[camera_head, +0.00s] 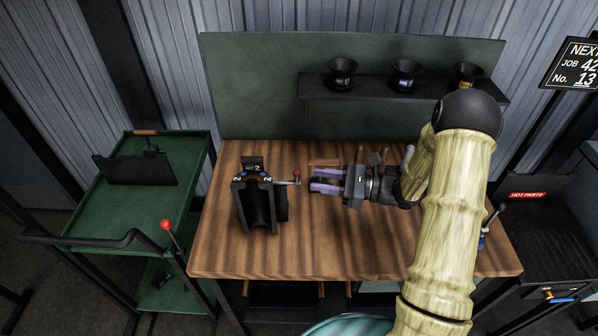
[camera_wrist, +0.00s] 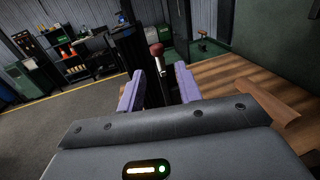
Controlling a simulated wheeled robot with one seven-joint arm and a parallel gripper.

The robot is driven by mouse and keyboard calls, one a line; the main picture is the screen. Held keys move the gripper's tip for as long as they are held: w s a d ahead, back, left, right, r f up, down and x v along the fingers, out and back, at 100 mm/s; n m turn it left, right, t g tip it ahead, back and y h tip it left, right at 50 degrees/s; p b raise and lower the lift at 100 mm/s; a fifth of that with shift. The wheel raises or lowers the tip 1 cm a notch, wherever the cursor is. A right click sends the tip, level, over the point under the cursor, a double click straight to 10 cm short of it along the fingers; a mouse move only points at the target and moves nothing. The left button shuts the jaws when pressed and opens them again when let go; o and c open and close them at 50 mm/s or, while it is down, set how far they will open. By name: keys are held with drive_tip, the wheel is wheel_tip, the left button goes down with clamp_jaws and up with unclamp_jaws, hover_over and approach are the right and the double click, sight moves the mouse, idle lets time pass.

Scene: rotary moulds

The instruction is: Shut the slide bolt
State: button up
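A black mould (camera_head: 240,208) with a half-round hollow stands on the left part of the wooden table. A short metal bolt rod with a dark red knob (camera_head: 297,174) sticks out from its right side. In the wrist view the red knob (camera_wrist: 156,49) shows upright ahead of the fingers, in line with the gap. My gripper (camera_head: 312,180) has purple fingers and points left at the knob, a small gap away. The fingers stand apart with nothing seen between them; both also show in the wrist view (camera_wrist: 159,82). How far the bolt is slid is hard to tell.
A brown-handled thing (camera_wrist: 268,101) lies close beside my gripper. Three dark cups stand on a shelf (camera_head: 385,94) behind the table. A green cart (camera_head: 110,215) is at the left; a black stand marked "HOT PARTS" (camera_head: 527,195) is at the right. The table's front middle (camera_head: 320,250) is clear.

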sight(297, 177)
drive_tip(key=p+x, duration=0.1)
drive_tip(key=x, duration=0.5)
drive_tip(key=shift+s+r+p, duration=0.1)
drive_tip(key=shift+s+p, duration=0.1)
drive_tip(key=shift+p, duration=0.1)
drive_tip(key=shift+w+a, duration=0.25)
drive_tip(key=shift+a, duration=0.15)
clamp_jaws()
